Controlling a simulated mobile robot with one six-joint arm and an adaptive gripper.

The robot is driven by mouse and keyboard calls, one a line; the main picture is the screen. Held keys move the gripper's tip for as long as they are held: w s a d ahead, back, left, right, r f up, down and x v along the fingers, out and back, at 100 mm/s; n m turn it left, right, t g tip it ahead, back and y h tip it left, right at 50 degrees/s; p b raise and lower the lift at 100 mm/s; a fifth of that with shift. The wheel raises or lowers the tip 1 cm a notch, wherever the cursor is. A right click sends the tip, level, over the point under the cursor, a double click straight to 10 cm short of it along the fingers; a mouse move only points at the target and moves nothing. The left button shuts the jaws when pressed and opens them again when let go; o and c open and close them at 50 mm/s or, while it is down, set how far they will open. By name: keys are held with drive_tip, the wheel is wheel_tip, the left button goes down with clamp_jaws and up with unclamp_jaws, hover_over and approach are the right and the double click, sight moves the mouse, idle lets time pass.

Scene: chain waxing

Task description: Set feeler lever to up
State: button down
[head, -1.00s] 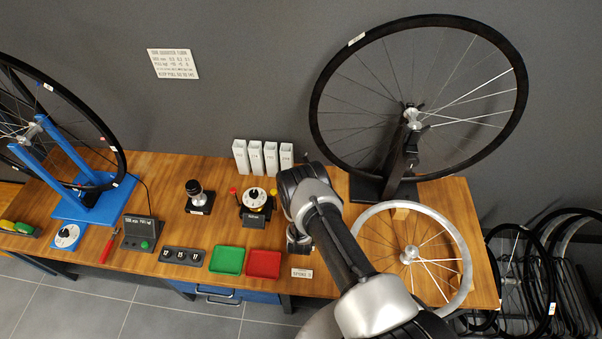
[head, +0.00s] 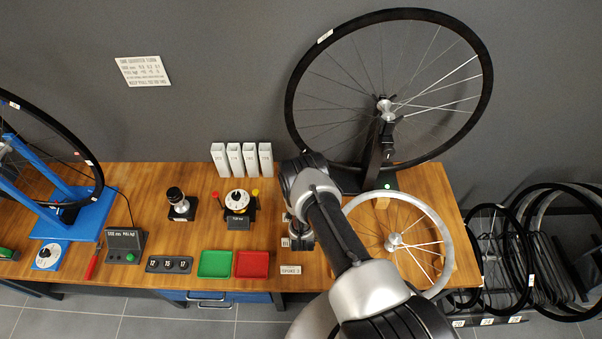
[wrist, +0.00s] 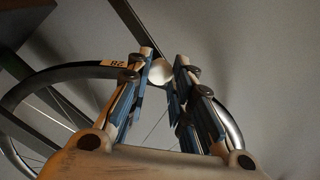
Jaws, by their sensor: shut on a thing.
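In the wrist view my gripper (wrist: 163,76) has its two fingers on either side of a pale round knob (wrist: 160,70), which I take for the end of the feeler lever, and is shut on it. The rest of the lever and its angle cannot be made out. A dark wheel rim (wrist: 62,73) with a tag passes behind the fingers. In the head view my arm covers the gripper and the lever. The dark wheel (head: 290,103) stands upright in a black stand (head: 374,158) at the back right. A small green light (head: 388,186) shows at the stand's foot.
A silver wheel rim (head: 440,232) lies at the table's right end. Green (head: 215,264) and red (head: 252,264) trays, a dial device (head: 238,203) and white boxes (head: 241,160) stand left of my arm. A blue stand (head: 62,213) is farther left.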

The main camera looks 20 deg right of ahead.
drive_tip(key=shift+d+f, duration=0.1)
drive_tip(key=c, duration=1.4)
unclamp_jaws()
drive_tip(key=shift+o, duration=0.2)
drive_tip(key=v, duration=1.2)
